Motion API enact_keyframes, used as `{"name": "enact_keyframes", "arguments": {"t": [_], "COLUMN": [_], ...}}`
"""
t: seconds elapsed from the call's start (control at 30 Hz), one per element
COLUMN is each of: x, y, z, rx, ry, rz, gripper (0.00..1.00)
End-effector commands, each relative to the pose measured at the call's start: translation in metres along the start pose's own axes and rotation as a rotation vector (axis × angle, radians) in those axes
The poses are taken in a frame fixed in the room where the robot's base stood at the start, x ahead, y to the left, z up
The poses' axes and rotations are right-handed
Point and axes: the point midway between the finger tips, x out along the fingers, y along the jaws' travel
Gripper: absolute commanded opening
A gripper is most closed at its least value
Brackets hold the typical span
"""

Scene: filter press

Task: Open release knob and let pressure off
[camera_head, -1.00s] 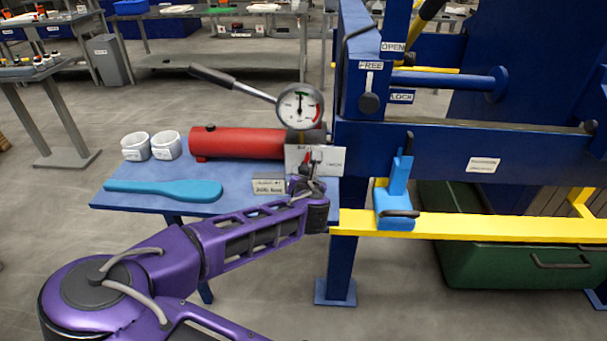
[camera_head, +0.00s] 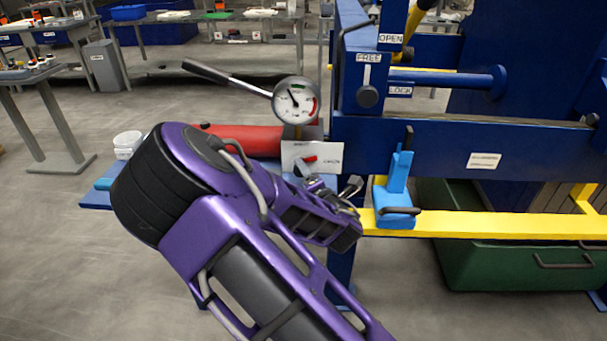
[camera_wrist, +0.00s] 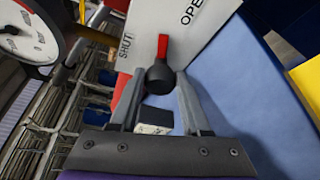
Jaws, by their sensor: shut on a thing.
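The release knob (camera_wrist: 160,78) is black with a red pointer (camera_wrist: 163,46), on a white plate (camera_wrist: 220,18) marked SHUT and OPEN. My gripper (camera_wrist: 160,74) has its two fingers on either side of the knob and is shut on it. In the wrist view the pointer lies between the two words. In the head view the red pointer (camera_head: 308,158) leans toward the right side of the plate, and my arm hides much of the gripper. The pressure gauge (camera_head: 296,101) above has its needle pointing up and left; it also shows partly in the wrist view (camera_wrist: 30,32).
A red cylinder (camera_head: 250,138) with a long pump handle (camera_head: 222,78) lies behind my arm on the blue table. A blue clamp (camera_head: 396,205) sits on the yellow rail (camera_head: 490,226) at right.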

Motion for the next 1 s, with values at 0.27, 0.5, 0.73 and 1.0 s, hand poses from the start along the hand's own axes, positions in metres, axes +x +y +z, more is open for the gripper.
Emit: {"name": "enact_keyframes", "arguments": {"t": [0.27, 0.5, 0.73, 1.0], "x": [0.0009, 0.001, 0.0012, 0.0013], "y": [-0.0004, -0.0004, -0.0003, 0.0], "z": [0.0009, 0.0005, -0.0001, -0.0002], "rx": [0.146, 0.203, 0.214, 0.213], "ry": [-0.001, -0.001, 0.0, 0.001], "rz": [0.063, 0.088, 0.094, 0.094], "gripper": [0.0, 0.0, 0.0, 0.49]}}
